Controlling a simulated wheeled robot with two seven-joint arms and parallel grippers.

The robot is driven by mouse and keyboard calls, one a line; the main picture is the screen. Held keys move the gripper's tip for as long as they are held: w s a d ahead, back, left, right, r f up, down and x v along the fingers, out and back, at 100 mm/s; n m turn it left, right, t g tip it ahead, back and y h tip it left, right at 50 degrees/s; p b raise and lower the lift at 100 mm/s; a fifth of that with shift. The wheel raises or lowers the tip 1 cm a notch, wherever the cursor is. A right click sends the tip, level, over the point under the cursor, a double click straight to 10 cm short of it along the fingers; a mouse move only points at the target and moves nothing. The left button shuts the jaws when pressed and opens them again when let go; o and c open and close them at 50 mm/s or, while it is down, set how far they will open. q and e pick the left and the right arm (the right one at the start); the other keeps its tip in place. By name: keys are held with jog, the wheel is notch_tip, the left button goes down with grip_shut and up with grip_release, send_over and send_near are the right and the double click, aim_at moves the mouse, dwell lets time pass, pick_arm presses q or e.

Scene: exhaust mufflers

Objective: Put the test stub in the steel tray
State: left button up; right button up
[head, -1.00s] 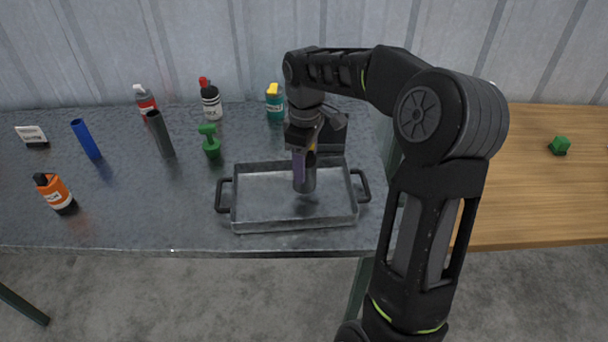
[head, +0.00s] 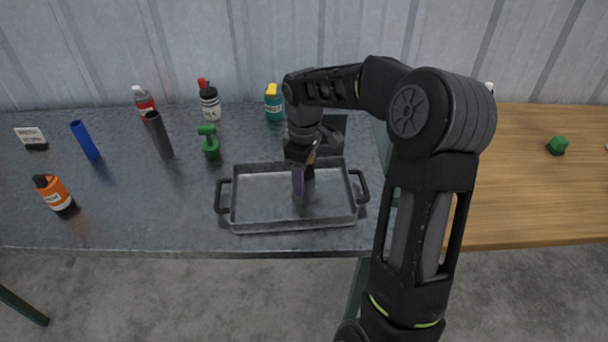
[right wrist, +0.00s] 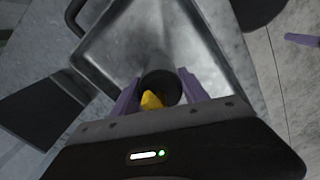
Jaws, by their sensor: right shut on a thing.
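The steel tray (head: 293,226) is a grey rectangular pan with a handle at each end, on the metal bench; it also shows in the right wrist view (right wrist: 99,47). My right gripper (head: 303,178), with purple fingers, is over the tray and shut on a short dark grey cylinder, the test stub (head: 309,190). The stub is upright inside the tray's outline, its lower end at or just above the floor; I cannot tell if it touches. In the right wrist view the stub's round dark end (right wrist: 161,82) is between the fingers, partly hidden by a yellow piece. My left gripper is not in view.
A dark grey tube (head: 159,137), a blue tube (head: 86,140), a green tool-shaped object (head: 209,143) and several bottles, one orange (head: 55,194), stand left of and behind the tray. A wooden table (head: 530,190) with a green block (head: 557,146) is at right.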

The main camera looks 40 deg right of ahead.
jog(key=o, duration=1.5)
jog(key=shift+f, duration=0.1)
notch_tip(320, 180, up, 12)
jog(key=shift+r, duration=0.2)
